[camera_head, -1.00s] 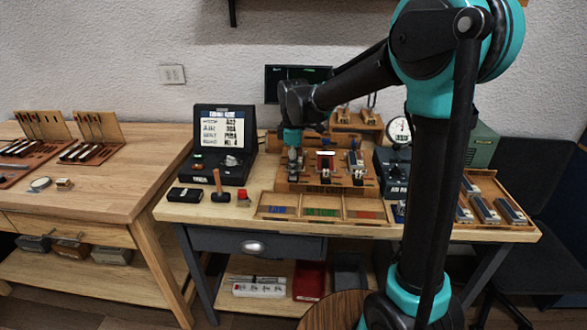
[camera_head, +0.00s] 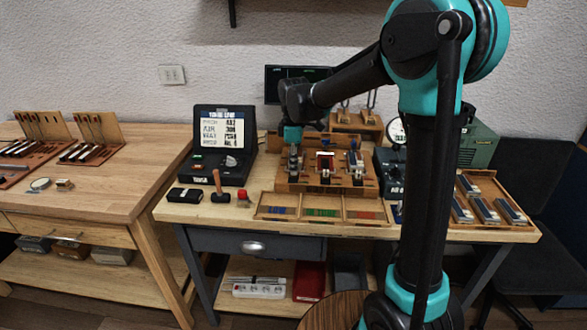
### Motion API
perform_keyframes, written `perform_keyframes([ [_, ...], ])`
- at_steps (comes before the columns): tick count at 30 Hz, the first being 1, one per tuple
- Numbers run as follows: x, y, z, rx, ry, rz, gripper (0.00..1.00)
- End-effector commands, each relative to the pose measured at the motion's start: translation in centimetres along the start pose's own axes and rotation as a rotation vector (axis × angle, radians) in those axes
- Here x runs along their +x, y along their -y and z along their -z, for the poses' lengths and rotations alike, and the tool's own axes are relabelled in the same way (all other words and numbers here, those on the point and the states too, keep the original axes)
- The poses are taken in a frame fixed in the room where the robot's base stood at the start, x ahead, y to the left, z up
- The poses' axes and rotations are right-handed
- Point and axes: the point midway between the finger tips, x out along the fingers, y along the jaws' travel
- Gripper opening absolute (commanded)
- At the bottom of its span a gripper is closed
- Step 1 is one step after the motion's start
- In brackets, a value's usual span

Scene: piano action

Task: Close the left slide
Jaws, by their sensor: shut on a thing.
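The wooden fixture (camera_head: 325,188) stands on the workbench with three stations side by side. My gripper (camera_head: 294,165) is at the left station, pointing down. It is shut on a small part there, which appears to be the left slide. The fingers and the part are small and dark, so the slide's exact position cannot be told. The middle station (camera_head: 325,163) has a red and white part, and the right station (camera_head: 355,165) has a dark and light part. Both are clear of my gripper.
An open tray (camera_head: 320,222) with coloured compartments lies in front of the fixture. A black case with a screen (camera_head: 222,135) stands left, near a hammer (camera_head: 219,190) and a red button (camera_head: 242,197). A tray of metal parts (camera_head: 485,185) lies right.

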Motion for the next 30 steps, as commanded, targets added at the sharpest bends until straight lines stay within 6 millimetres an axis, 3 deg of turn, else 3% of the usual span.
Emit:
perform_keyframes([
  [7, -0.1, -0.5, 0.0, 0.001, -0.001, -0.009, 0.00],
  [8, -0.1, -0.5, 0.0, 0.001, -0.001, -0.010, 0.15],
  [12, -0.1, -0.5, 0.0, 0.001, -0.001, -0.009, 0.32],
  [30, 0.0, 0.5, 0.0, -0.001, 0.000, -0.006, 0.33],
])
